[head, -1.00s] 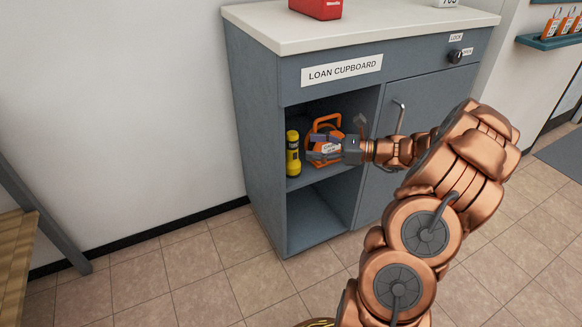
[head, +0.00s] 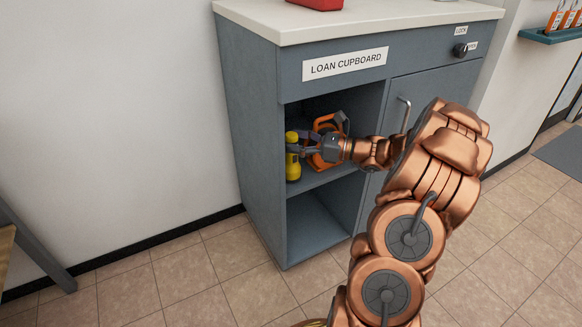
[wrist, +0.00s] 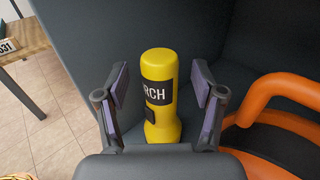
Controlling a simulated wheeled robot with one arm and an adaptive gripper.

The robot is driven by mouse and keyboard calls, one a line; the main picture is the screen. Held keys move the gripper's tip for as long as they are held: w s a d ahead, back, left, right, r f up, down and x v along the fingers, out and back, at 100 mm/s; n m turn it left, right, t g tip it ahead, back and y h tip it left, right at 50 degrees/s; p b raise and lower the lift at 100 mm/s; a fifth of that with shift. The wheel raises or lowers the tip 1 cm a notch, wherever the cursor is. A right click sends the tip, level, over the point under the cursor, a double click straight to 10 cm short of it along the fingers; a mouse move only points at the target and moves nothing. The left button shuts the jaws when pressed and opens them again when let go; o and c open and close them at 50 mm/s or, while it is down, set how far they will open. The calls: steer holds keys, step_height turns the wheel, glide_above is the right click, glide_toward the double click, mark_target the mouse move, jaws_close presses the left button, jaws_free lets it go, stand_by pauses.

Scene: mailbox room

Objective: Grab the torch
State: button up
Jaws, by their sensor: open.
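The yellow torch (head: 292,158) stands upright on the upper open shelf of the loan cupboard, at its left side. In the wrist view the torch (wrist: 160,68) shows a black label reading "RCH", its first letters hidden, and stands between the two open fingers of my gripper (wrist: 158,95). There is a visible gap on each side of it. In the head view my gripper (head: 304,146) reaches into the shelf at the torch, one finger passing in front of it.
An orange-handled item (head: 326,158) stands close to the right of the torch; its orange handle (wrist: 285,88) also shows in the wrist view. The cupboard (head: 252,130) side wall is near on the left. The lower shelf (head: 318,222) is empty. A closed door (head: 420,100) is at the right.

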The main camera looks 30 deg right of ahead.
steer(key=shift+x, duration=0.85)
jaws_close()
